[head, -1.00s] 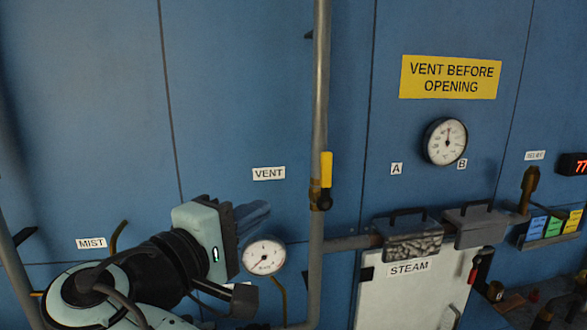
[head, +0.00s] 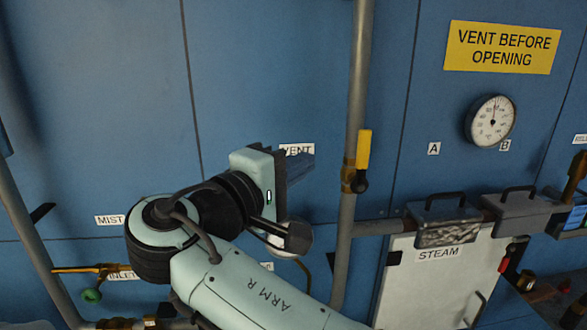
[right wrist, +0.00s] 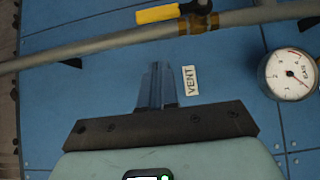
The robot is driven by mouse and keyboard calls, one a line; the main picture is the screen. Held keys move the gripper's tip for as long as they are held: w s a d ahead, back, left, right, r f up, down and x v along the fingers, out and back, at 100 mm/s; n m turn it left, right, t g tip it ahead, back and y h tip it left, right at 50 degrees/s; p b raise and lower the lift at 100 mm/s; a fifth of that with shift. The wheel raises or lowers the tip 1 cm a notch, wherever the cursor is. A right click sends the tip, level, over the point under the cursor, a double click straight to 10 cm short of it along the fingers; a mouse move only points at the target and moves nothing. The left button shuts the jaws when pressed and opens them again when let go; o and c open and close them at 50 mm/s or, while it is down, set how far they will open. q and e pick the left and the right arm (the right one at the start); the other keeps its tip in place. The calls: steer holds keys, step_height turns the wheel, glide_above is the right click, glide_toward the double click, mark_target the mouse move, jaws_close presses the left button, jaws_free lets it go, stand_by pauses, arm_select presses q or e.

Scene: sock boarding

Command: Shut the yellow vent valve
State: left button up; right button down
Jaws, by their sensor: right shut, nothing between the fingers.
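The yellow vent valve handle (head: 363,150) stands upright, in line with the vertical grey pipe (head: 354,95), above a brass valve body (head: 348,180). In the right wrist view the yellow handle (right wrist: 157,14) lies along the pipe near the top edge. My right gripper (head: 308,165) is shut and empty, to the left of the handle and apart from it. In the right wrist view its closed fingers (right wrist: 157,72) point toward the pipe, beside the VENT label (right wrist: 190,80). My left gripper is out of view.
A horizontal pipe with two grey blocks (head: 447,223) runs right of the vertical pipe, above the white STEAM door (head: 430,285). A round gauge (right wrist: 290,75) is near the gripper; my arm partly covers it in the head view.

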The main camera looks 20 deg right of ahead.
mark_target(362, 162)
steer(key=w+d, duration=0.2)
steer(key=d, duration=0.6)
steer(key=shift+d, duration=0.4)
steer(key=shift+d, duration=0.1)
